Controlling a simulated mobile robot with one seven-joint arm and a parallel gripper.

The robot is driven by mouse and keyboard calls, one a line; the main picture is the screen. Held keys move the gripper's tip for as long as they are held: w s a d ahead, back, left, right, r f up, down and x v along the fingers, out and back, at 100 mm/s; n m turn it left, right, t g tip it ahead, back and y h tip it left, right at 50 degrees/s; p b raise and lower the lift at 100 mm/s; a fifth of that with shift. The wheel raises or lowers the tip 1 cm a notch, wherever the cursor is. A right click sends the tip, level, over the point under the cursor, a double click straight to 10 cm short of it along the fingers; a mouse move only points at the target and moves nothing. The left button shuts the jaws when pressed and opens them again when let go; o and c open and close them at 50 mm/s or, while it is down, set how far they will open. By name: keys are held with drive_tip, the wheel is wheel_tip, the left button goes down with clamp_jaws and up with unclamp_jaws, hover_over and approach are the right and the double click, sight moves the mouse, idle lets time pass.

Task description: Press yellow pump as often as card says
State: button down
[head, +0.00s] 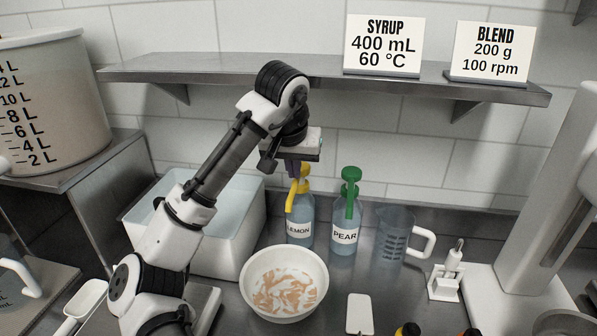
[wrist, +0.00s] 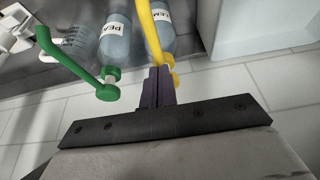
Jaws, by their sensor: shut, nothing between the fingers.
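The yellow pump (head: 300,184) tops a clear bottle labelled LEMON (head: 300,222). My gripper (head: 293,166) is shut and empty, directly above the yellow pump head; I cannot tell whether it touches. In the wrist view my shut fingers (wrist: 158,82) overlap the yellow pump (wrist: 152,35), hiding part of its head. Two cards stand on the shelf: the SYRUP card (head: 383,45) reads 400 mL, 60 °C, and the BLEND card (head: 493,53) reads 200 g, 100 rpm. I see no pump count on either card.
A green pump (head: 350,188) on a PEAR bottle (head: 345,233) stands close to the right. A white bowl (head: 246,284) with orange-pink pieces sits in front. A measuring jug (head: 394,238) is farther right. The metal shelf (head: 215,68) runs behind my arm.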

sight(294, 185)
drive_tip(key=shift+f, duration=0.2)
idle(0.5)
drive_tip(key=shift+s+f+b, duration=0.1)
drive_tip(key=shift+f+b, duration=0.8)
drive_tip(key=shift+f, duration=0.95)
drive_tip(key=shift+r, duration=0.25)
drive_tip(key=shift+r+p, duration=0.95)
drive_tip(key=shift+p, duration=0.05)
drive_tip(key=shift+r, duration=0.85)
drive_tip(key=shift+f, duration=0.25)
